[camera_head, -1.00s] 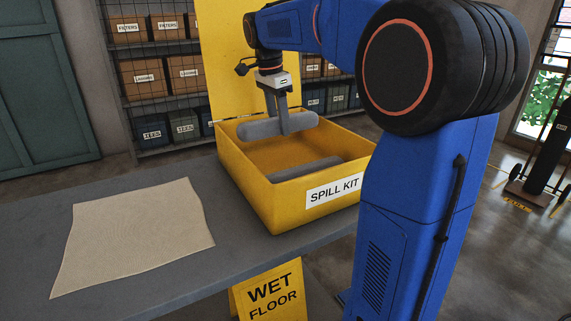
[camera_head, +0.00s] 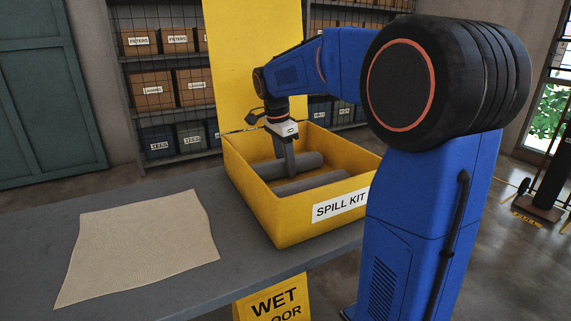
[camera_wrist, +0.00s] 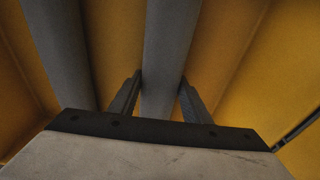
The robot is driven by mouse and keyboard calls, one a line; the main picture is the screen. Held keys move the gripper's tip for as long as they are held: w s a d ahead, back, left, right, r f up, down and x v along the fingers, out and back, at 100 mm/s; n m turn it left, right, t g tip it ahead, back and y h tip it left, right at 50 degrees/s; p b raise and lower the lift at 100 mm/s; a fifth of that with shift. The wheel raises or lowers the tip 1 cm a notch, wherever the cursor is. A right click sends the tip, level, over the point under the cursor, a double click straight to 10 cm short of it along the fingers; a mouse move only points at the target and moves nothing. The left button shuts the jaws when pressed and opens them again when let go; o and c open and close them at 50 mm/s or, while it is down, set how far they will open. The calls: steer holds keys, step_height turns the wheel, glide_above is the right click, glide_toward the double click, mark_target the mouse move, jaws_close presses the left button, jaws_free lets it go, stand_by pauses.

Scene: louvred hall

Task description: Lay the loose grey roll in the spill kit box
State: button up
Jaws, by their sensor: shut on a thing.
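The yellow spill kit box (camera_head: 276,225) stands open on the grey table, its tall lid upright at the back. My gripper (camera_head: 289,168) reaches down inside the box and is shut on a grey roll (camera_head: 305,161). The held roll lies low in the box, below the rim; I cannot tell if it touches the floor. A second grey roll (camera_head: 312,182) lies in the box nearer the front wall, roughly alongside. In the wrist view the held roll (camera_wrist: 168,55) runs between the two fingers, and the other roll (camera_wrist: 62,50) shows to the left.
A beige cloth (camera_head: 140,245) lies flat on the table (camera_head: 225,265) left of the box. A yellow wet floor sign (camera_head: 273,303) stands below the table's front edge. Shelves with boxes (camera_head: 165,90) stand behind. A trolley (camera_head: 540,205) stands far right.

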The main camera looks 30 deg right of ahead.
mark_target(280, 160)
steer(key=o, duration=1.1)
steer(key=shift+f, duration=0.1)
step_height(280, 160, up, 12)
steer(key=a, duration=0.1)
steer(key=shift+a, duration=0.4)
